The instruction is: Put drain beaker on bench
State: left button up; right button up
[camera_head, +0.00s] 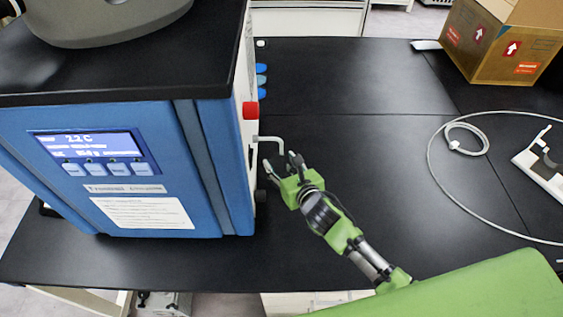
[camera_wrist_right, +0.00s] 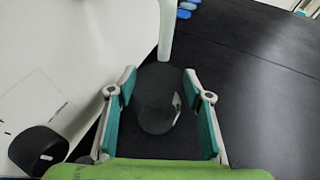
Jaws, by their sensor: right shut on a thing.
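The drain beaker (camera_wrist_right: 158,100) shows in the right wrist view as a dark, see-through round vessel between my right gripper's fingers. It is under or close to the end of a white drain pipe (camera_wrist_right: 166,30). My right gripper (camera_wrist_right: 160,98) is shut on the beaker, with one teal-padded finger on each side. In the head view the right gripper (camera_head: 276,170) is beside the right side of the blue freeze dryer (camera_head: 215,150), just below the bent drain pipe (camera_head: 272,139). The beaker cannot be made out there. My left gripper is not in view.
The black bench (camera_head: 340,85) is clear to the right of the dryer. A cardboard box (camera_head: 500,45) stands at the back right. A white cable (camera_head: 432,165) loops near a white device (camera_head: 545,165) at the right. A red knob (camera_head: 250,110) sticks out from the dryer.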

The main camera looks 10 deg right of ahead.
jog(key=shift+f, duration=0.2)
jog(key=o, duration=1.7)
jog(key=v, duration=1.2)
